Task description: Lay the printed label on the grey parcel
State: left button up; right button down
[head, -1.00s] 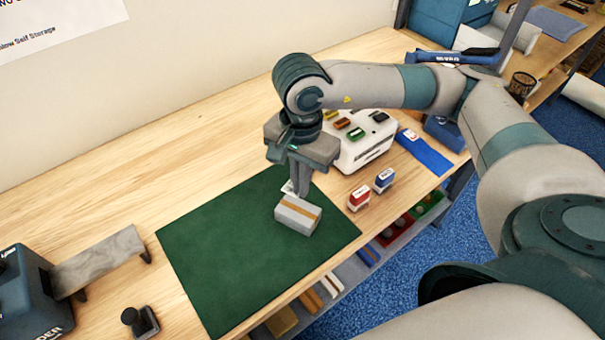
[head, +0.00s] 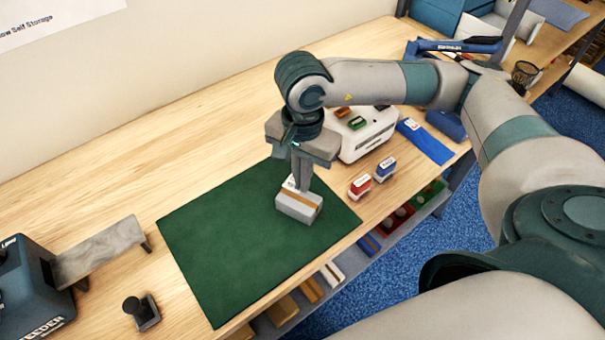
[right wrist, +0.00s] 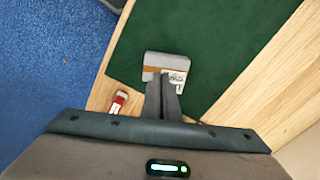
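The grey parcel (head: 298,207), a small box with a brown tape strip, sits on the green mat (head: 240,240). It also shows in the right wrist view (right wrist: 155,60). My right gripper (head: 302,188) points down at the parcel's far edge, its fingers close together on the printed label (right wrist: 174,79). The label is small and white with dark print. It shows beside the fingertips in the head view (head: 290,183) and overlaps the parcel in the wrist view. I cannot tell whether it touches the parcel. My left gripper is out of view.
A red stamp (head: 360,187) and a blue stamp (head: 385,169) stand right of the mat. A white machine (head: 365,138) is behind them. A dark dispenser (head: 30,290) with a grey ramp and a black-handled stamp (head: 141,311) stand left. The mat's left part is clear.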

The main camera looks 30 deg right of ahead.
aim_at(305, 202)
jog(key=shift+f+b, duration=0.3)
jog(key=shift+f, duration=1.2)
jog(key=shift+f+b, duration=0.9)
jog(key=shift+b, duration=0.4)
jog(key=shift+f+b, duration=0.15)
jog(key=shift+b, duration=0.4)
jog(key=shift+d+f+b, duration=0.25)
jog(key=shift+b, duration=0.1)
jog(key=c, duration=2)
grip_release()
jog(key=shift+s, duration=0.1)
jog(key=shift+a+r+p, duration=0.15)
jog(key=shift+r+p, duration=0.2)
jog(key=shift+r, duration=0.45)
jog(key=shift+a+r+p, duration=0.15)
jog(key=shift+r+p, duration=0.2)
jog(key=shift+r, duration=0.45)
jog(key=shift+r+p, duration=0.7)
jog(key=shift+r, duration=1)
